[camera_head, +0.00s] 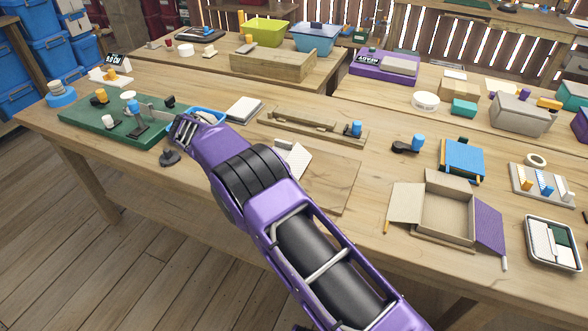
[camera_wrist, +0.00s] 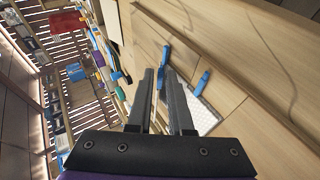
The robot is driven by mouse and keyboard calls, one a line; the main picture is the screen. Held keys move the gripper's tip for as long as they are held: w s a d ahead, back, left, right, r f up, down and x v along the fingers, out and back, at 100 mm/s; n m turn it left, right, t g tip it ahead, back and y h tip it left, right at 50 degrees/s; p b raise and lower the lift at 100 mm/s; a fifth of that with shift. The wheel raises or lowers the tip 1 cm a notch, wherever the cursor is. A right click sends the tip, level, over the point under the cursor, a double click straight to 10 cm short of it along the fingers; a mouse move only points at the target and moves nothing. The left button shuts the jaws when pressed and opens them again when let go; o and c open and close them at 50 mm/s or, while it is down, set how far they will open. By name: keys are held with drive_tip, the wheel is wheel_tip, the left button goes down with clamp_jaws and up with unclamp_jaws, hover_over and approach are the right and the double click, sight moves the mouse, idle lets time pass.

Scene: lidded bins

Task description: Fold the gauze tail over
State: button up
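A white, finely gridded piece that looks like the gauze (camera_head: 294,159) lies on a flat wooden board (camera_head: 333,185), partly hidden by my arm in the head view. The wrist view shows a white gridded piece (camera_wrist: 207,118) beyond my right finger, with a blue object (camera_wrist: 201,82) at its edge; I cannot tell if it is the same piece. My gripper (camera_wrist: 159,70) has its two dark fingers apart, with a narrow gap and nothing clearly held. A second blue object (camera_wrist: 165,53) shows beyond the fingertips.
A blue tray (camera_head: 221,120) is partly hidden by my wrist. A green mat (camera_head: 85,122) with small items lies left. A slotted wooden bar (camera_head: 310,124) stands behind the board. An open cardboard box (camera_head: 447,210) and a blue book-like case (camera_head: 461,161) are right.

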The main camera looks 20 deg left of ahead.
drive_tip(key=o, duration=0.3)
drive_tip(key=shift+s+a+r+b, duration=0.15)
drive_tip(key=shift+a+b, duration=0.45)
drive_tip(key=shift+b, duration=0.1)
drive_tip(key=shift+b+v, duration=0.3)
drive_tip(key=shift+v, duration=0.7)
drive_tip(key=shift+r, duration=0.25)
drive_tip(key=shift+s+a+r+p, duration=0.1)
drive_tip(key=shift+s+r+p, duration=0.4)
drive_tip(key=shift+s+r, duration=0.4)
drive_tip(key=shift+s+a+r+p, duration=0.1)
drive_tip(key=shift+s+r+p, duration=0.5)
drive_tip(key=shift+r, duration=0.5)
